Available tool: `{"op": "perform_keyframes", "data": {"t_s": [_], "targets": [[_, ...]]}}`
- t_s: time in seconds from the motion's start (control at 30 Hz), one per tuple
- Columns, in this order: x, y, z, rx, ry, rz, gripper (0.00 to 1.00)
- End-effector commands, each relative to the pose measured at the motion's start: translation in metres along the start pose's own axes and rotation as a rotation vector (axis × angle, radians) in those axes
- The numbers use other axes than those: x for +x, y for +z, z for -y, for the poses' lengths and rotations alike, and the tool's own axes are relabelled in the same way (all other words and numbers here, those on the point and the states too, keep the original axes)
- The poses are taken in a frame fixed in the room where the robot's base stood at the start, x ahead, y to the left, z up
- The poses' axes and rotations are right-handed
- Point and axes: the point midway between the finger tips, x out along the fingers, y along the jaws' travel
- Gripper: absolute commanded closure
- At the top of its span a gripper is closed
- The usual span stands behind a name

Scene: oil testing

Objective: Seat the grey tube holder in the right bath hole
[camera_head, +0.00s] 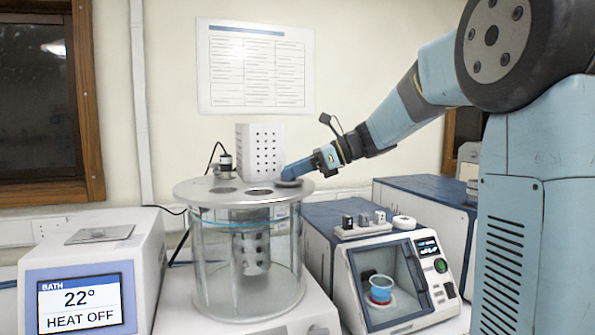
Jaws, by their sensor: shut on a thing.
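The glass bath (247,270) stands in the middle under a round grey lid (198,189). Two dark holes show in the lid, a left one (223,190) and a front one (259,192). My gripper (291,175) reaches in from the right, low over the lid's right side. It is shut on the grey tube holder (289,183), of which only a thin grey rim shows at lid level. My fingers hide much of it. I cannot tell whether the rim rests fully flat on the lid or how the holder's lower part sits in the hole.
A white perforated housing (260,151) stands on the lid behind the holes, with a small dark-topped fitting (225,164) to its left. A grey perforated part (251,250) hangs inside the bath. A display unit (90,275) is at left, a tester with a blue cup (381,287) at right.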

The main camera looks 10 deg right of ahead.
Motion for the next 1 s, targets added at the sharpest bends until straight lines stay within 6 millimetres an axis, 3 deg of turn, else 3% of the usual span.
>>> {"op": "perform_keyframes", "data": {"t_s": [0.5,0.53,0.6,1.0], "targets": [[0.0029,-0.0081,0.0002,0.001,0.0,0.0,0.91],[0.0029,-0.0081,0.0003,0.001,-0.001,0.0,0.58],[0.0028,-0.008,0.0003,0.0,-0.001,0.0,0.52],[-0.0038,-0.0079,0.0009,0.001,-0.003,0.0,0.5]]}}
